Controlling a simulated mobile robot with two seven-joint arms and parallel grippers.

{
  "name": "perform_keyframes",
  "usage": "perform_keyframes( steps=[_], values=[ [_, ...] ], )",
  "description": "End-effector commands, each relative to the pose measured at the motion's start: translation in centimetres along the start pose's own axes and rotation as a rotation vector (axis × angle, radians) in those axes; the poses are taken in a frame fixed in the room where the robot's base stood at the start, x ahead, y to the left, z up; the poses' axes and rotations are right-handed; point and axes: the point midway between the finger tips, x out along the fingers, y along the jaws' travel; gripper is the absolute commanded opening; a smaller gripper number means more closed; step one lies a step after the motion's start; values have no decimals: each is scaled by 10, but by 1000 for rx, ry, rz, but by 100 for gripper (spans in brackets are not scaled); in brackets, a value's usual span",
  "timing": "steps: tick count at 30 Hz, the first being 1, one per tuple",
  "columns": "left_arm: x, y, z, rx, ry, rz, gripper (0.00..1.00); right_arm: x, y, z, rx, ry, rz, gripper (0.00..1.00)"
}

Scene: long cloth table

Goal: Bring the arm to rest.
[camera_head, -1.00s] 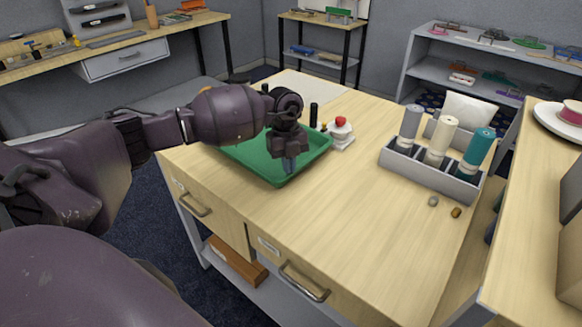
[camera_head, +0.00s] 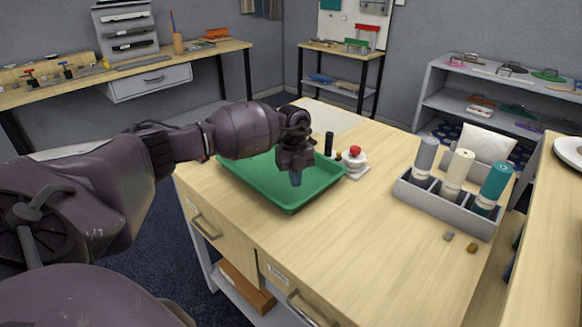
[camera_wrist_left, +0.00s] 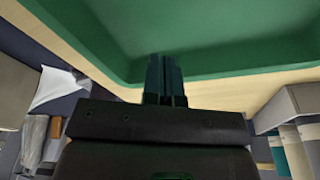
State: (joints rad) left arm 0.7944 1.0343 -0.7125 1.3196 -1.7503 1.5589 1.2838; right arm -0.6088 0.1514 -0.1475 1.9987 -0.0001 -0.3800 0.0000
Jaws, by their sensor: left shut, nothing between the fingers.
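My left gripper (camera_head: 296,178) is shut and empty, pointing down above the green tray (camera_head: 270,190) on the wooden table. In the left wrist view its closed fingers (camera_wrist_left: 164,75) show in front of the green tray wall (camera_wrist_left: 220,62). My left arm comes in from the left and covers part of the tray's far left side. My right gripper is not in view.
Behind the tray stand a black cylinder (camera_head: 328,144) and a white piece with a red top (camera_head: 355,161). The table's front middle is clear.

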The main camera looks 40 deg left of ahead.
Motion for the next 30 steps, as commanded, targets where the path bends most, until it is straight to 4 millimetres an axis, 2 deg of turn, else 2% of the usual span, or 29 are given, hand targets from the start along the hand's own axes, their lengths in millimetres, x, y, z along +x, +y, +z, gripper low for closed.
perform_keyframes(
  steps=[1,6,13,25,28,30],
  values=[
    [1,0,11,-4,1,1,0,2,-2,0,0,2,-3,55],
    [-5,-1,39,-2,1,-1,0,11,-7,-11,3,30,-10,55],
    [-10,-1,63,0,1,0,0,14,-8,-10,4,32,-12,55],
    [-16,-1,69,3,-1,-4,0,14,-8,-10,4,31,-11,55],
    [-34,-1,66,5,-10,-17,0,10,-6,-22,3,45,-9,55],
    [-57,-1,62,7,-22,-34,0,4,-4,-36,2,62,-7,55]
  ],
)
